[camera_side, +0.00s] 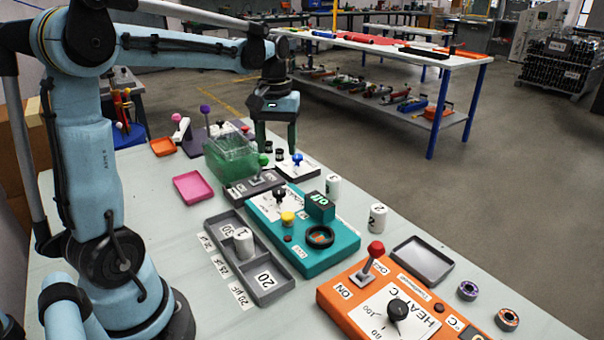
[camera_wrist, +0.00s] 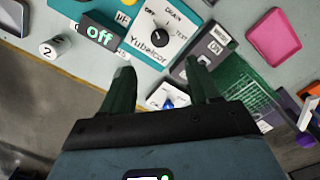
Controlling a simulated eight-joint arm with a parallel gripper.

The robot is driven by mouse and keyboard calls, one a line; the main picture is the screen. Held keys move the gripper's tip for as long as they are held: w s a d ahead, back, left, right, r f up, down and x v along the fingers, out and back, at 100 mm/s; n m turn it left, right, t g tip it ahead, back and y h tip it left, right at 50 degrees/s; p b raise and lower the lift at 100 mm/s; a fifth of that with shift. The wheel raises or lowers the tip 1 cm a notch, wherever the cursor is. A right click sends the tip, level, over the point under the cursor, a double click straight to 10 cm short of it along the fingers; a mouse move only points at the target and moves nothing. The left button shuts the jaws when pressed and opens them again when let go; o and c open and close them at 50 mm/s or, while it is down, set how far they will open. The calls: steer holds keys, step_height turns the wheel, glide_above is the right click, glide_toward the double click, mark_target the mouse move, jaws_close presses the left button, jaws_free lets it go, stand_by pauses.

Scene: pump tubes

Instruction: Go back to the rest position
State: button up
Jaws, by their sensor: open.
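My gripper (camera_side: 277,148) hangs fingers down over the far part of the table, beside the green transparent box and just above a small white panel with a blue knob (camera_side: 297,160). In the wrist view my gripper (camera_wrist: 161,68) has its two fingers spread, with nothing held between them. The blue-knob panel (camera_wrist: 168,102) shows partly between and below the fingertips; the gripper body hides some of it. White numbered cylinders stand apart from the gripper: one marked 1 (camera_side: 243,241) in the grey divided tray, one marked 2 (camera_side: 377,218) and another (camera_side: 333,187) on the table.
The green box (camera_side: 230,158) stands close to the left of the gripper. A teal device (camera_side: 322,262) with a lit "off" display and an orange heater box (camera_side: 345,305) with a red-knobbed lever are nearer. A pink tray (camera_side: 193,188) lies left. Space above the table is clear.

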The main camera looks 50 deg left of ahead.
steer(key=shift+r, duration=0.3)
steer(key=s+d+f+m+t, duration=0.1)
steer(key=s+d+m+t, duration=0.2)
steer(key=d, duration=0.5)
steer(key=s+d+f+m+t, duration=0.2)
steer(key=s+d+m+t, duration=0.2)
steer(key=d+m, duration=0.2)
steer(key=shift+d+f, duration=0.25)
steer(key=shift+d, duration=0.65)
